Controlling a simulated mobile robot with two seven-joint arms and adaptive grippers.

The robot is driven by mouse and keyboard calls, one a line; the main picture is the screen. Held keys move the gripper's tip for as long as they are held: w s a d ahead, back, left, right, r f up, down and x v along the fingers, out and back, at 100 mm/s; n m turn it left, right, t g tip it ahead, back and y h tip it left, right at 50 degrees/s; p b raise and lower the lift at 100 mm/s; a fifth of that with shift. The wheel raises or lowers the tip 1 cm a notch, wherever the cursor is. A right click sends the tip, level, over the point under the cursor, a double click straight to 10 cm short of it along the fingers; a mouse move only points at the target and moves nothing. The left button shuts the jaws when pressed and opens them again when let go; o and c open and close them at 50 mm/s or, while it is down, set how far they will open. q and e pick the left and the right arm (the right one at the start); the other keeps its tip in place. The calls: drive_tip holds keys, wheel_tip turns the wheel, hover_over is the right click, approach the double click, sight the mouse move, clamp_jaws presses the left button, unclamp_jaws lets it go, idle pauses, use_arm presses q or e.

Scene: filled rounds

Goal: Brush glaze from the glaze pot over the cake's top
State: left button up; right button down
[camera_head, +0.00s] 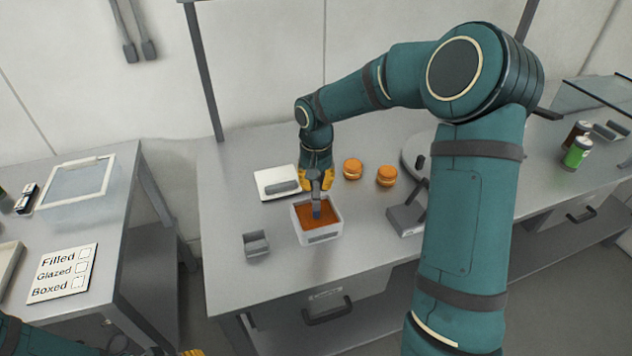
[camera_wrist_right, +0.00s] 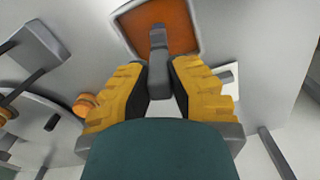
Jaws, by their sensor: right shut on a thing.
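The glaze pot (camera_head: 325,238) is a white square tub of orange-brown glaze on the middle table; it also shows in the wrist view (camera_wrist_right: 200,14). My right gripper (camera_head: 317,180) is above it, its yellow fingers (camera_wrist_right: 170,80) shut on the grey handle of the brush (camera_head: 317,203). The brush points down with its dark tip at the glaze; it also shows in the wrist view (camera_wrist_right: 158,42). Two small orange-brown rounds (camera_head: 352,168) (camera_head: 386,175) sit right of the pot; I cannot tell which is the cake. Only a yellow bit of my left gripper (camera_head: 192,352) shows at the bottom edge.
A white board with a grey piece (camera_head: 268,178) lies behind the pot. A small grey holder (camera_head: 256,243) stands front left, a grey block (camera_head: 405,220) right. A round turntable (camera_head: 411,150) is partly hidden by my right arm. A checklist card (camera_head: 62,274) lies on the left table.

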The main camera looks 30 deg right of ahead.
drive_tip(key=shift+f+b, duration=0.4)
drive_tip(key=shift+f, duration=0.15)
idle(1.3)
drive_tip(key=shift+r, duration=0.1)
drive_tip(key=shift+r+p, duration=2.45)
drive_tip(key=shift+r, duration=1)
